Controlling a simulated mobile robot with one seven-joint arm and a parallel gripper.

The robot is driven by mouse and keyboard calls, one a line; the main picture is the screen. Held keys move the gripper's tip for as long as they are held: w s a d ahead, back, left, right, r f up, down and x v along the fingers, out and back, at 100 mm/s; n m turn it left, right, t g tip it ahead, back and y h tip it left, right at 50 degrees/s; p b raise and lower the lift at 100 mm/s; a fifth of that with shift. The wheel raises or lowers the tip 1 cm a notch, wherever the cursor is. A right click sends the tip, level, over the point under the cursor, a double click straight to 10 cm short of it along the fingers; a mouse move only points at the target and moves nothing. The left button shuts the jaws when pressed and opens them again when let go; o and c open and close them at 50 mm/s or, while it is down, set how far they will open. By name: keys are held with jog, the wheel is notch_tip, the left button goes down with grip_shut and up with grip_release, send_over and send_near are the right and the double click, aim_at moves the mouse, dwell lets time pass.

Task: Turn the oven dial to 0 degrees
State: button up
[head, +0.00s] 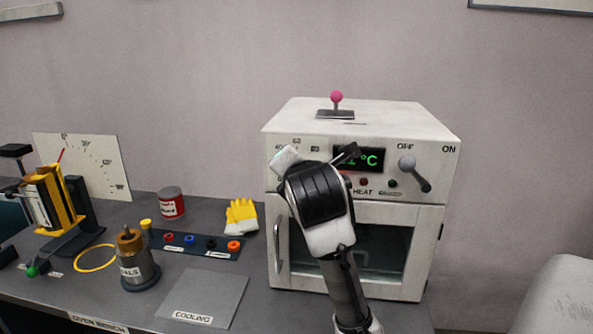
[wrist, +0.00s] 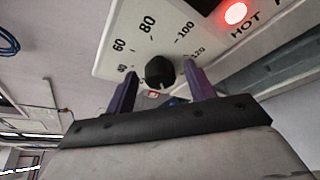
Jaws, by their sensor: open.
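The oven (head: 350,120) is a white box on the bench, and my arm reaches up in front of its control panel. In the head view my gripper hides the dial. In the wrist view the dial (wrist: 160,72) is a small round black knob on a white plate, with a printed scale showing 40, 60, 80, 100 and 120. My gripper (wrist: 160,70) is open, with one dark finger on each side of the knob. I cannot tell whether the fingers touch it. The knob's pointer is not clear. The green display (head: 370,160) is partly hidden; "°C" shows.
A red lamp (wrist: 236,13) glows beside "HOT". A lever switch (head: 413,172) marked OFF and ON is right of the display. A pink-knobbed lever (head: 337,98) stands on the oven top. Yellow gloves (head: 241,215) and a red can (head: 171,203) are on the bench to the left.

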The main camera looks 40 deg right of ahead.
jog(key=shift+s, duration=0.1)
jog(key=b+v, duration=0.1)
jog(key=v, duration=1.2)
jog(key=shift+s+a+b, duration=0.25)
jog(key=shift+b, duration=0.1)
jog(key=shift+r, duration=0.1)
